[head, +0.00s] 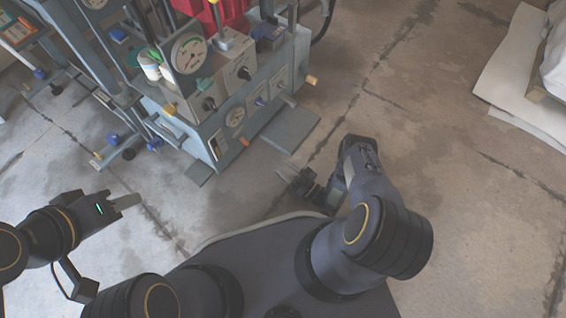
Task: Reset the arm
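My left gripper (128,200) is at the left, over bare floor, with its fingers pointing right. Its fingers overlap in this view, so I cannot tell whether it is open or shut. My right gripper (288,173) is in front of my body, pointing up and left toward the foot of the plate press (236,117). It is small and dark here, and its finger gap is unclear. I see nothing held in either gripper. My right arm is bent at the elbow, close to my body.
The press has gauges (189,54), knobs and a grey base plate (291,129) low on the floor. A blue-grey frame (95,60) stands at the upper left. A white sheet (513,75) lies at the upper right. The concrete floor (430,170) at right is clear.

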